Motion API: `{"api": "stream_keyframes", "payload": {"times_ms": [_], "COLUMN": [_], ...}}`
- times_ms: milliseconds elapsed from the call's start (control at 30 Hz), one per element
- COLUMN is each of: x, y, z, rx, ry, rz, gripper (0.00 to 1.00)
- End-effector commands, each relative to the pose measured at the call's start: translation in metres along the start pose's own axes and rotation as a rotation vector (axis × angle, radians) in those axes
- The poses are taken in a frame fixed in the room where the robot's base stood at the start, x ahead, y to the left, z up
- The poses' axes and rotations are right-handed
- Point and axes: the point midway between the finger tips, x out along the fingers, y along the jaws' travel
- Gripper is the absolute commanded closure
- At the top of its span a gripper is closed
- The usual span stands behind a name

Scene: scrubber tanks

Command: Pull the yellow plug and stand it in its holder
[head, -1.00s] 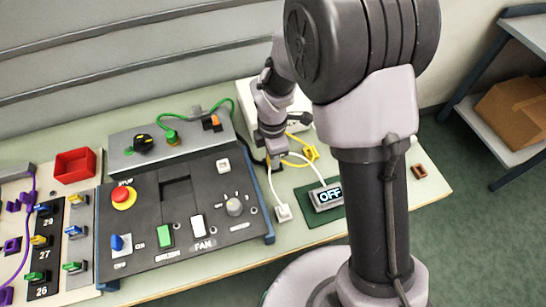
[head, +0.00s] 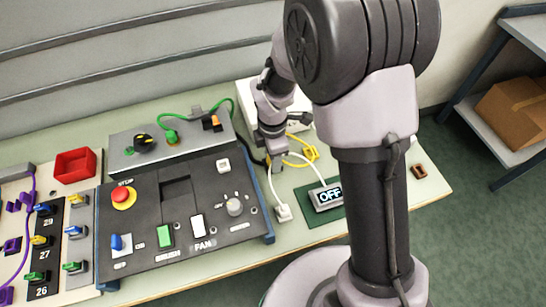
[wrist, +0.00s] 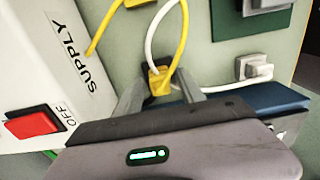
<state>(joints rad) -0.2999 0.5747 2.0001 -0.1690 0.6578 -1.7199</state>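The yellow plug (wrist: 158,80) stands between the two fingers of my gripper (wrist: 160,86) in the wrist view, with a yellow cord looping up from it. The fingertips lie close on both sides of it; I cannot tell whether they press on it. In the head view my gripper (head: 275,161) is low over the bench beside the black panel, and the plug is mostly hidden by it. What the plug sits in is hidden. A yellow piece (head: 311,152) lies to the right; it may be the holder, but I cannot tell.
A white plug (head: 283,212) with a white cord is close to my gripper. The black control panel (head: 150,220) is at left. A white supply box (wrist: 40,60) with a red switch (wrist: 32,123) is at left in the wrist view.

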Motion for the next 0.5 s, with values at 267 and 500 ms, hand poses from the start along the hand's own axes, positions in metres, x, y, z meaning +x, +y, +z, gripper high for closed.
{"api": "stream_keyframes", "payload": {"times_ms": [267, 500], "x": [0.0, -0.0096], "y": [0.0, 0.0002], "z": [0.0, 0.0], "rx": [0.0, 0.0], "ry": [0.0, 0.0], "rz": [0.0, 0.001], "gripper": [0.27, 0.27]}}
